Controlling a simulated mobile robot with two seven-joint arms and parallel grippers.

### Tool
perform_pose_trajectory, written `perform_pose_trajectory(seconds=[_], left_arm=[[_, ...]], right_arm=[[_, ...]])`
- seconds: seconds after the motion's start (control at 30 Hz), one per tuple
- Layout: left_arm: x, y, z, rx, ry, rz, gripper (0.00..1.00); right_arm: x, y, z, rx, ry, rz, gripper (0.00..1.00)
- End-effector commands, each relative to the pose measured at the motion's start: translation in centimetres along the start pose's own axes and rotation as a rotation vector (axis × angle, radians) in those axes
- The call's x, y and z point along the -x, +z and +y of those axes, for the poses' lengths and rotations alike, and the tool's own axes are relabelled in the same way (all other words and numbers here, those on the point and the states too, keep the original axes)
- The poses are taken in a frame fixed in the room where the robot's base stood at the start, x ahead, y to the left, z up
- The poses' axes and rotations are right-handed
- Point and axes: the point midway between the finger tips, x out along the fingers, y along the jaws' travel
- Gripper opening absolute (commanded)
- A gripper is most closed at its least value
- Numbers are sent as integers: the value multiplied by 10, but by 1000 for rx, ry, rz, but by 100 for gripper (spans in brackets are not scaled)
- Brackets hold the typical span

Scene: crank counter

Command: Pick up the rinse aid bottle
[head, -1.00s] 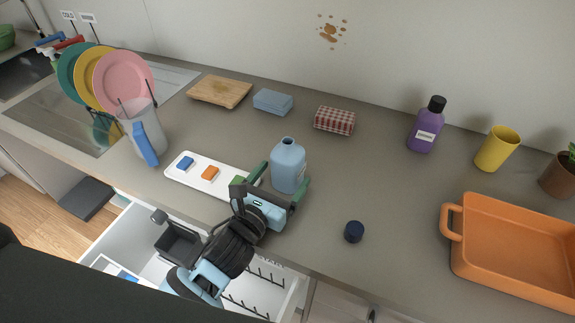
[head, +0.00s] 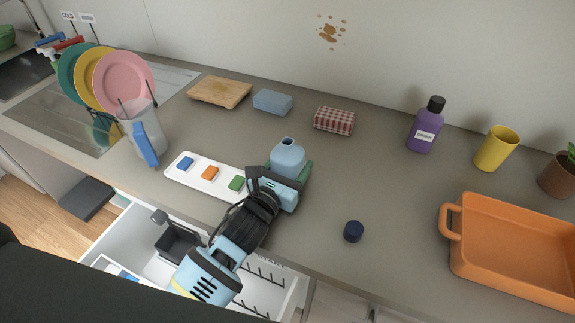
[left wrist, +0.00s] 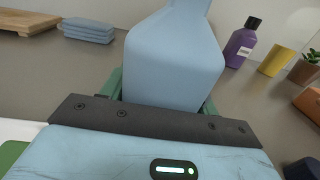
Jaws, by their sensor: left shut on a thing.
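The rinse aid bottle, a light blue open-necked bottle (head: 287,157), stands upright on the grey counter. My left gripper (head: 286,178) is around its body and shut on it. In the left wrist view the bottle (left wrist: 175,60) fills the middle, between the green fingers, which are partly hidden behind the gripper body. I cannot tell whether its base touches the counter. A dark blue cap (head: 353,231) lies on the counter to the right. My right gripper does not show.
A white tray (head: 222,178) with blue, orange and green blocks lies just left of the gripper. An orange dish (head: 447,252), a purple bottle (head: 425,128) and a yellow cup (head: 496,149) stand at the right. An open dishwasher (head: 125,222) is below the front edge.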

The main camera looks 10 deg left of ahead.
Motion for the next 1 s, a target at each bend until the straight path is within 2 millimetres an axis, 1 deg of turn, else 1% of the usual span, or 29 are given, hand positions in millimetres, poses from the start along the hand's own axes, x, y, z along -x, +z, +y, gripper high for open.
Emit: perform_pose_trajectory(seconds=[0.07,0.3,0.43,0.57,0.73,0.87,1.0], left_arm=[[0,1,0,0,0,-2,30],[0,2,0,0,-1,-2,30],[0,7,0,-2,-1,-3,30],[0,18,0,-3,-1,-6,30],[0,41,1,-7,-1,-9,30],[22,38,-6,-1,-1,0,30],[53,40,-16,1,-2,1,30]], right_arm=[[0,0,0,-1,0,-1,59],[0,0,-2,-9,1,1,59],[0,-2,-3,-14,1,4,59],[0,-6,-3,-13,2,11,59],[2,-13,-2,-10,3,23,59],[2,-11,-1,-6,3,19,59],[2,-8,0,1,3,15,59]])
